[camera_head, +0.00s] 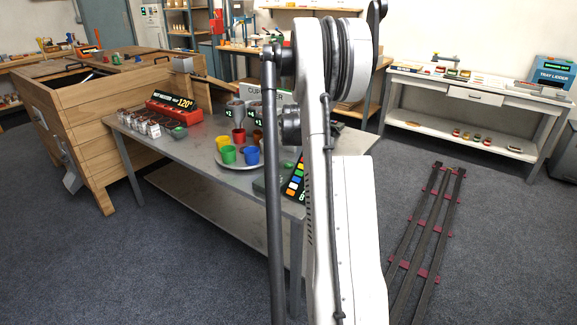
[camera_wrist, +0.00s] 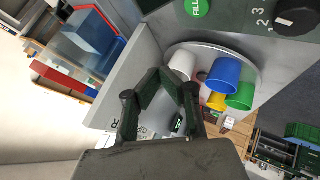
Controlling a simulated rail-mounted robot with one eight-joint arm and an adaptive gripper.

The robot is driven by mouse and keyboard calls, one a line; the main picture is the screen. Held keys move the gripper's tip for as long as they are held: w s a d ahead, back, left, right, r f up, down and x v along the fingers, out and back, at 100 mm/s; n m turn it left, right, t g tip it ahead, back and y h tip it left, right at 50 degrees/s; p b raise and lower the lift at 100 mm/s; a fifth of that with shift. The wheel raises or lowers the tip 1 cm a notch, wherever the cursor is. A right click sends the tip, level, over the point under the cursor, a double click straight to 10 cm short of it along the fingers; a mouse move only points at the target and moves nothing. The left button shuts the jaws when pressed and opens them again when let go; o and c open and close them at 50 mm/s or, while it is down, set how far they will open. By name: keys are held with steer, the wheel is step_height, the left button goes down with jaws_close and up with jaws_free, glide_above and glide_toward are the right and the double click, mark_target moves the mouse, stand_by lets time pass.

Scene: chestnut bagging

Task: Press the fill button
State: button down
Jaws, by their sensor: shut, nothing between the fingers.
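The green fill button (camera_wrist: 195,7), marked FILL, is at the top edge of the wrist view, partly cut off, on a dark green-grey panel (camera_wrist: 238,14). A dark knob (camera_wrist: 297,19) with numbers beside it is on the same panel. My gripper (camera_wrist: 166,76) is shut and empty in the lower middle of the wrist view. Its fingertips appear below and left of the button in the picture, apart from it. In the head view my arm hides the gripper, and I cannot make out the button there.
A round tray (camera_head: 222,163) with several coloured cups stands on the grey table (camera_head: 165,150), close to the panel in the wrist view. Dark rails (camera_head: 425,235) lie on the floor at right.

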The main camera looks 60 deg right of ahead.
mark_target(289, 165)
steer(key=shift+f, duration=0.15)
steer(key=shift+f+b, duration=2.35)
steer(key=shift+f, duration=1.9)
steer(key=shift+f+b, duration=0.45)
steer(key=shift+f+b, duration=0.3)
steer(key=shift+f, duration=0.05)
steer(key=shift+r, duration=0.2)
steer(key=shift+r+p, duration=0.3)
steer(key=shift+r, duration=0.35)
